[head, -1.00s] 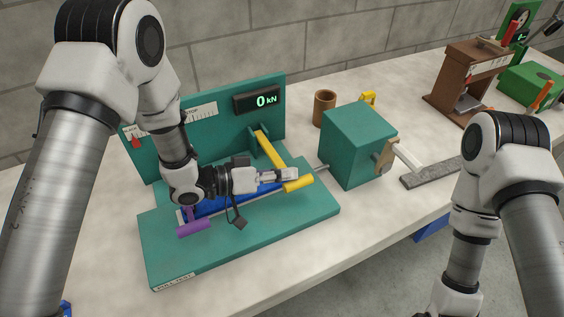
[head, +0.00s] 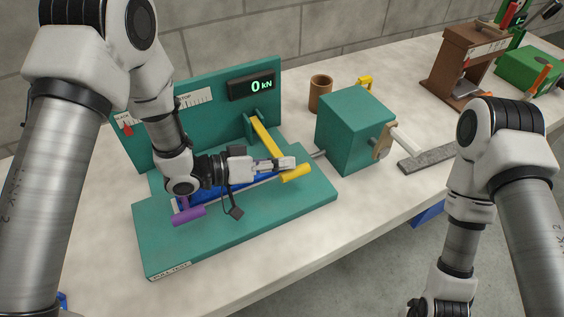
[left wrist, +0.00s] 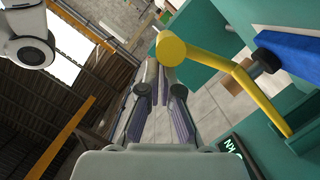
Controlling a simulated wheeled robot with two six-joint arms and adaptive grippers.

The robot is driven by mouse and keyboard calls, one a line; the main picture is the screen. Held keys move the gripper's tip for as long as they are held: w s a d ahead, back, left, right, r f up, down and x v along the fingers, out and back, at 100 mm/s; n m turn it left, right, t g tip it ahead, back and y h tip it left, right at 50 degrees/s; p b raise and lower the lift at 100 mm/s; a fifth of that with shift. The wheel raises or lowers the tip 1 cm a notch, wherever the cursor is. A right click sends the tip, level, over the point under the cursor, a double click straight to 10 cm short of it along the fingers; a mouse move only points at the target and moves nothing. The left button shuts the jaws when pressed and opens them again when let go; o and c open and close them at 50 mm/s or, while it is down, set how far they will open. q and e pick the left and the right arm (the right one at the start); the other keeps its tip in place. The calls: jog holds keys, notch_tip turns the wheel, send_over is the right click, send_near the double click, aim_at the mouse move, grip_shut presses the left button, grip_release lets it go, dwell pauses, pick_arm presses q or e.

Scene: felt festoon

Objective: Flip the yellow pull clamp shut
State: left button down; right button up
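The yellow pull clamp (head: 267,141) is a bar running from a bracket on the green back panel down toward the front, ending in a thick yellow handle (head: 296,173). My left gripper (head: 287,163) is right at this handle, over the blue part (head: 206,204) on the green base. In the left wrist view the clamp's bar (left wrist: 250,84) and rounded handle end (left wrist: 171,49) appear at the fingertips. My right gripper is out of view.
A purple handle (head: 189,216) is at the left of the green base (head: 240,229). The panel carries a display (head: 251,86) reading 0 kN. A green block (head: 352,130), a brown cup (head: 320,93) and a grey bar (head: 428,160) lie to the right. The front table strip is clear.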

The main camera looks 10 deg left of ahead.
pick_arm(q)
notch_tip(320, 180, up, 9)
jog(key=shift+w, duration=0.15)
jog(key=shift+r, duration=0.15)
